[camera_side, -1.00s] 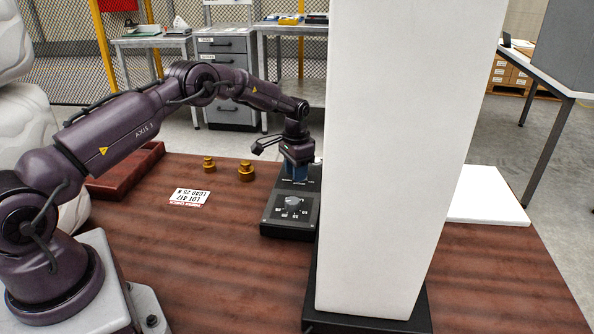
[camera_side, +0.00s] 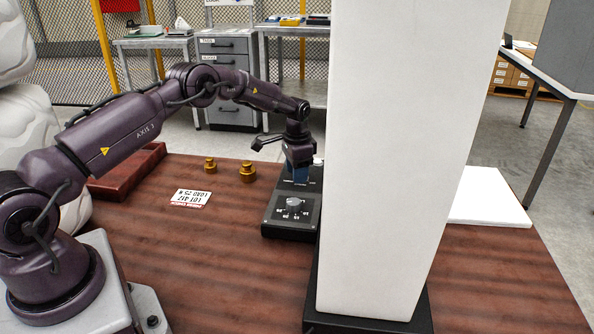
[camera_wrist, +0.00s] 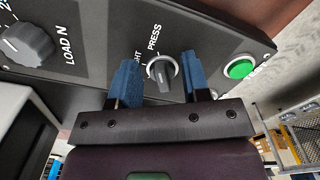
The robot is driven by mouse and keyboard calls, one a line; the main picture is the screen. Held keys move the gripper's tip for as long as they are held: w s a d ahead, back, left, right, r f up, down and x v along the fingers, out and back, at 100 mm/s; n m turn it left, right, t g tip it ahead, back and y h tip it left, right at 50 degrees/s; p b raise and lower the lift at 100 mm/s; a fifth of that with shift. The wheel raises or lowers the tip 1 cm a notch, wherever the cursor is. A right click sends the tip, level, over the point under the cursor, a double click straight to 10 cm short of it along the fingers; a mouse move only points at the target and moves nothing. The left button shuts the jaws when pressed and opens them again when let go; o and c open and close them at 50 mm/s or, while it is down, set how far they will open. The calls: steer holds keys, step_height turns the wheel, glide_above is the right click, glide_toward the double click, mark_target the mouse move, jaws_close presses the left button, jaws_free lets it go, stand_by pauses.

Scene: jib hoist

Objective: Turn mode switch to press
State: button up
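The mode switch is a small grey knob (camera_wrist: 162,72) on the dark control panel (camera_wrist: 95,75), with the word PRESS printed beside it and another label partly hidden by a finger. My gripper (camera_wrist: 160,62) has its two blue fingers apart, one on each side of the knob. Small gaps show between the fingers and the knob, so it is not gripped. In the side view my gripper (camera_side: 299,172) points down over the far part of the panel (camera_side: 284,228). The mode switch is hidden there.
A larger LOAD N dial (camera_wrist: 27,44) and a green button (camera_wrist: 240,67) flank the switch on the panel. A tall white column (camera_side: 395,150) stands close to the right. Two brass weights (camera_side: 247,172) and a label card (camera_side: 190,197) lie to the left.

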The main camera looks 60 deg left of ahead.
steer(key=shift+o, duration=0.6)
step_height(320, 180, up, 13)
stand_by(0.3)
steer(key=s+d+r+n+t, duration=0.1)
steer(key=s+d+r, duration=0.4)
steer(key=s, duration=0.6)
steer(key=s+d+r+n+t, duration=0.1)
steer(key=s+d+r+t, duration=0.1)
steer(key=s+d+r, duration=0.4)
steer(key=s+d+r+n+t, duration=0.1)
steer(key=s+d+r, duration=0.5)
steer(key=s, duration=1.1)
steer(key=shift+d+t, duration=0.35)
steer(key=shift+t, duration=0.45)
